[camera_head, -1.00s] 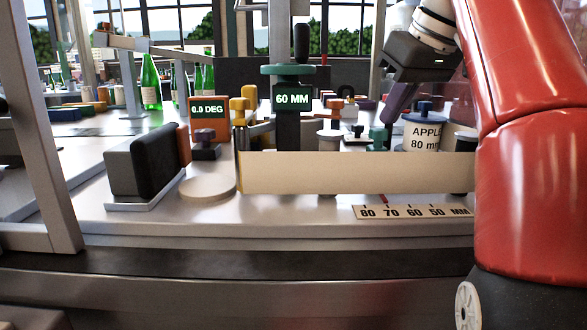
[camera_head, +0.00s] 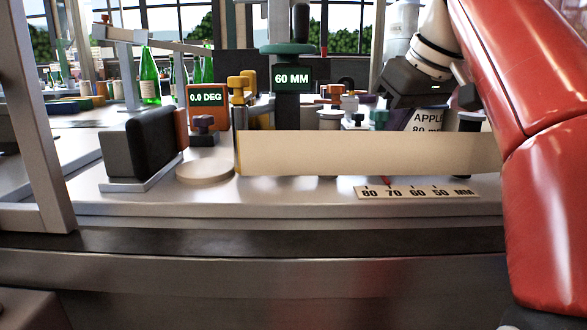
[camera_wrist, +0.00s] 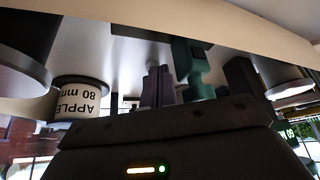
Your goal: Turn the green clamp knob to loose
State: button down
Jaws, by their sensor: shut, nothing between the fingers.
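The green clamp knob (camera_wrist: 193,65) shows in the wrist view as a small green piece with a wider head, just right of my fingers. In the head view, a small green part (camera_head: 380,118) shows close below my gripper, partly hidden behind it. My gripper (camera_wrist: 160,70) is shut and empty, its dark purple fingers side by side. The fingers are beside the knob in the wrist view; I cannot tell whether they touch it. A larger green handwheel (camera_head: 287,48) tops the column with the 60 MM display (camera_head: 291,78).
A long cream panel (camera_head: 365,154) runs along the front. An orange 0.0 DEG display (camera_head: 207,97) and a black block (camera_head: 138,148) are at left.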

jog(key=shift+w, duration=0.25)
jog(key=shift+w+d+p, duration=0.25)
jog(key=shift+d+p, duration=0.45)
jog(key=shift+p, duration=0.7)
jog(key=shift+w+d, duration=0.3)
jog(key=shift+w, duration=0.05)
jog(key=shift+d, duration=0.15)
dwell(0.4)
jog(key=shift+s+d, duration=0.2)
jog(key=shift+s, duration=0.05)
notch_tip(320, 180, up, 6)
dwell(0.4)
